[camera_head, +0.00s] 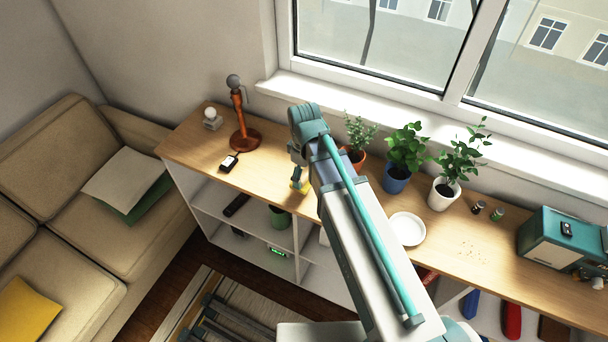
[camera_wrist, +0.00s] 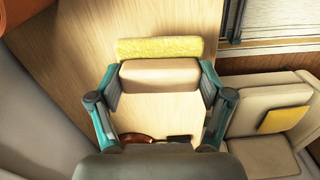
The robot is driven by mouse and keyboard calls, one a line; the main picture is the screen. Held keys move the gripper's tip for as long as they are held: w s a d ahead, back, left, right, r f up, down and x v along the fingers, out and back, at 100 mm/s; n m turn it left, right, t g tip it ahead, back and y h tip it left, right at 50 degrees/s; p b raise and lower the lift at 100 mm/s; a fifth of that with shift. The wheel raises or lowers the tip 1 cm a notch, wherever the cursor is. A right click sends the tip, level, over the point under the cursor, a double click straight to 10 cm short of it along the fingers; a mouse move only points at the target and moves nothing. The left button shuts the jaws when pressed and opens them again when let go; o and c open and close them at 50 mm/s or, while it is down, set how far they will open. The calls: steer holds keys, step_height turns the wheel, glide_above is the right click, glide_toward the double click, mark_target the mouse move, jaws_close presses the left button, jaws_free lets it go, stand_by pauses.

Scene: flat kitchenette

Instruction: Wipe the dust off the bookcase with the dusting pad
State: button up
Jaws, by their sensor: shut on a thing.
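The dusting pad has a beige block handle (camera_wrist: 160,74) and a fuzzy yellow pad (camera_wrist: 160,48). My gripper (camera_wrist: 160,82) is shut on the handle, one teal finger at each end. In the head view, the yellow of the pad (camera_head: 300,187) shows at the front edge of the bookcase (camera_head: 215,140), below my arm. I cannot tell whether it touches the wooden top. Small tan specks of dust (camera_head: 472,250) lie on the top at the right, between the white plate and the teal box. My arm hides part of the middle of the top.
The window is behind, the sofa (camera_head: 60,200) at left.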

steer(key=shift+r+p, duration=1.05)
steer(key=shift+r, duration=0.8)
